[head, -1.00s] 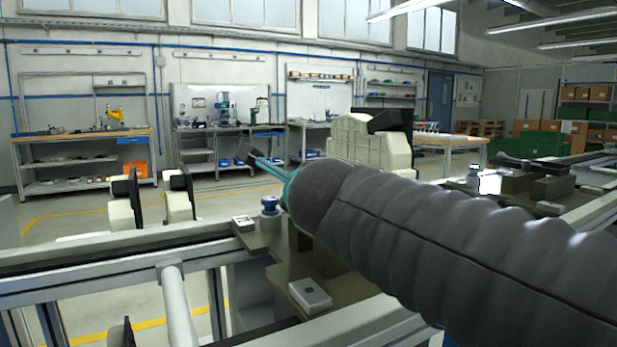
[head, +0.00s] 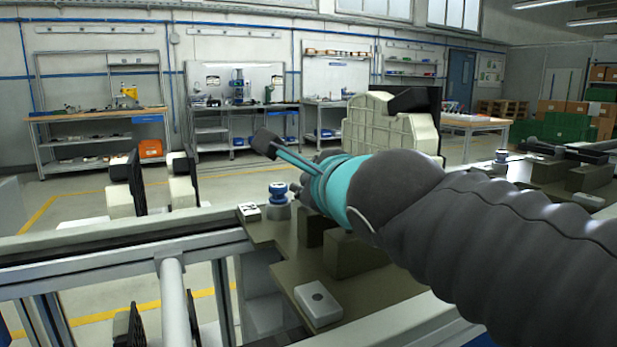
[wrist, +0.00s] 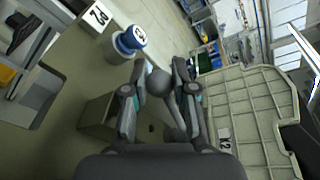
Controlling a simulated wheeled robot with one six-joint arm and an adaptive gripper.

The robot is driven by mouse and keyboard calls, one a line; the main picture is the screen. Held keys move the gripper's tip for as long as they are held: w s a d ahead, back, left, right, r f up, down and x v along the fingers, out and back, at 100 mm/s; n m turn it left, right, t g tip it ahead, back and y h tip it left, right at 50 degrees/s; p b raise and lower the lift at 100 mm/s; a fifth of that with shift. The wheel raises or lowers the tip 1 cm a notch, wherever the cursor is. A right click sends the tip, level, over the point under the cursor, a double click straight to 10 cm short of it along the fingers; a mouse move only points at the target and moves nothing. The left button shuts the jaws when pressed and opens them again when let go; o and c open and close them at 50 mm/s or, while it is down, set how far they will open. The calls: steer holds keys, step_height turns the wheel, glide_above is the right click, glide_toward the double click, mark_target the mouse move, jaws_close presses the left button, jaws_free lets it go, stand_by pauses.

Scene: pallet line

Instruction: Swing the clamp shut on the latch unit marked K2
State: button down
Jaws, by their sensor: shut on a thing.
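In the wrist view a dark ball knob (wrist: 158,82) sits between the fingertips of my gripper (wrist: 160,72), which is shut on it. A dark stem runs from it, partly hidden by the fingers. A blue-capped post (wrist: 130,40) stands ahead on the left, apart from the fingers. In the head view my gripper (head: 312,194) is low over the olive plate (head: 285,275), just right of that post (head: 278,194). My sleeved arm hides the knob, and much of the unit, there.
A cream crate (head: 385,130) stands behind my gripper. A white tag block (head: 248,211) and a white block with a hole (head: 318,303) sit on the plate. Another unit (head: 580,172) with a blue-capped post and dark lever lies at right. A rail (head: 110,257) runs left.

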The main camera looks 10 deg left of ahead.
steer(key=c, duration=0.9)
jaws_free()
steer(key=shift+v, duration=4.05)
